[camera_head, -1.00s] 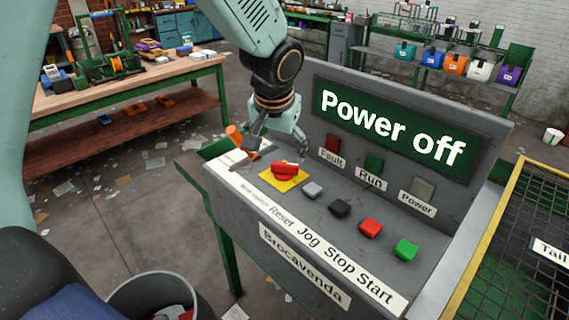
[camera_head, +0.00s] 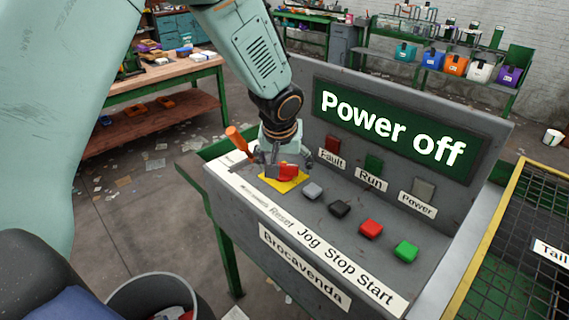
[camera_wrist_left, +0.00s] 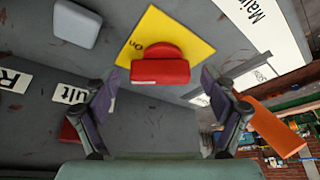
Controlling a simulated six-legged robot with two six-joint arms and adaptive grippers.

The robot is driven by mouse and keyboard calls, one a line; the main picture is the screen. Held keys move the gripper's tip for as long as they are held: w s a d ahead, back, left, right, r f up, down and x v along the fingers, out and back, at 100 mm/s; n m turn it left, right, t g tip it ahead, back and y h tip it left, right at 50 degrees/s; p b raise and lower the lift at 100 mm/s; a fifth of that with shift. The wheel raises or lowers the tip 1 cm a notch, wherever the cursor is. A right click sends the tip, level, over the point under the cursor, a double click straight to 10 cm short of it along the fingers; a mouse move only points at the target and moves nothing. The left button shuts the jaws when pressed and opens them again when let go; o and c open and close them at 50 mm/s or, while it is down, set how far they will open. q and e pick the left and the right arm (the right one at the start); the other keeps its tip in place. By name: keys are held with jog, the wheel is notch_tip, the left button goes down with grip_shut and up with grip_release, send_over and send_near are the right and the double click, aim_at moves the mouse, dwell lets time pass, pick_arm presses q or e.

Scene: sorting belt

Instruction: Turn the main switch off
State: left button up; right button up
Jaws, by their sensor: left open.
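The main switch is a red knob (camera_head: 288,173) on a yellow plate (camera_head: 270,183) at the left end of the grey console. In the left wrist view the red knob (camera_wrist_left: 160,70) stands on the yellow plate (camera_wrist_left: 190,36), which shows the word "On". My left gripper (camera_head: 281,170) is over the switch and hides part of it in the head view. In the left wrist view its fingers (camera_wrist_left: 160,92) are apart on either side of the knob, with gaps visible. The display (camera_head: 392,128) reads "Power off". My right gripper is not in view.
An orange handle (camera_head: 238,139) rises beside the switch, close to my left gripper. Grey, black, red and green buttons (camera_head: 340,208) run to the right. Fault, Run and Power lamps (camera_head: 374,162) sit behind. A bin (camera_head: 150,290) stands in front of the console.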

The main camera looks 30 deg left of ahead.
pick_arm(q)
jog(key=shift+c, duration=0.4)
jog(key=c, duration=1.1)
jog(key=shift+o, duration=0.2)
